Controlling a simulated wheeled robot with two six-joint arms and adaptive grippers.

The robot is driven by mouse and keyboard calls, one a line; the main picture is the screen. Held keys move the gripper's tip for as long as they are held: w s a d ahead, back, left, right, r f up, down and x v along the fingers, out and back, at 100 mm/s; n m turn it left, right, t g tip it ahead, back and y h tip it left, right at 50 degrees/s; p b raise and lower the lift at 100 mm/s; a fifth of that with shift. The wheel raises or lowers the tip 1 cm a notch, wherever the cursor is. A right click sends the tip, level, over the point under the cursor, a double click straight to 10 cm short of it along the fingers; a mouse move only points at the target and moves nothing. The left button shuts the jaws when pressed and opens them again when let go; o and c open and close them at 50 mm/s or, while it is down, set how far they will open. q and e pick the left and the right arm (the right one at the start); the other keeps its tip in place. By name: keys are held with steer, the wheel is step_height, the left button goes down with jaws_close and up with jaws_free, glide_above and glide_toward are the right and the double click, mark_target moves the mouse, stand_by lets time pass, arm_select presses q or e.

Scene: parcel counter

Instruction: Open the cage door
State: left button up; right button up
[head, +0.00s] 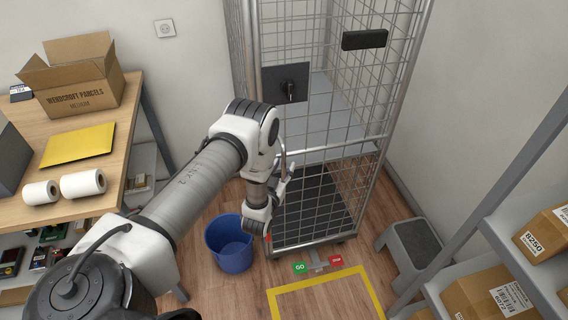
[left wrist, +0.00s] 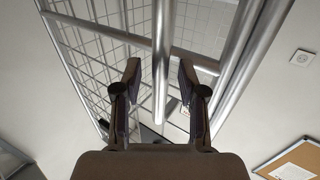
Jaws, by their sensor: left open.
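The roll cage (head: 330,130) stands against the back wall, its mesh door facing me. The door looks shut. A black plate with a small lever (head: 286,82) is on its upper left, and a black block (head: 364,39) is on its upper right. My left arm reaches to the cage's lower left, so its wrist hides part of that side. In the left wrist view my left gripper (left wrist: 159,80) is open. A vertical metal bar (left wrist: 162,50) shows between its fingers; I cannot tell whether they touch it. My right gripper is not in view.
A blue bucket (head: 229,246) stands left of the cage. A grey step stool (head: 408,243) and a parcel shelf (head: 478,222) are right. The yellow-outlined floor area (head: 325,300) is clear.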

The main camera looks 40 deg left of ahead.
arm_select(q)
steer(key=shift+w+a, duration=0.2)
steer(key=shift+w, duration=0.25)
jaws_close()
steer(key=shift+d, duration=0.1)
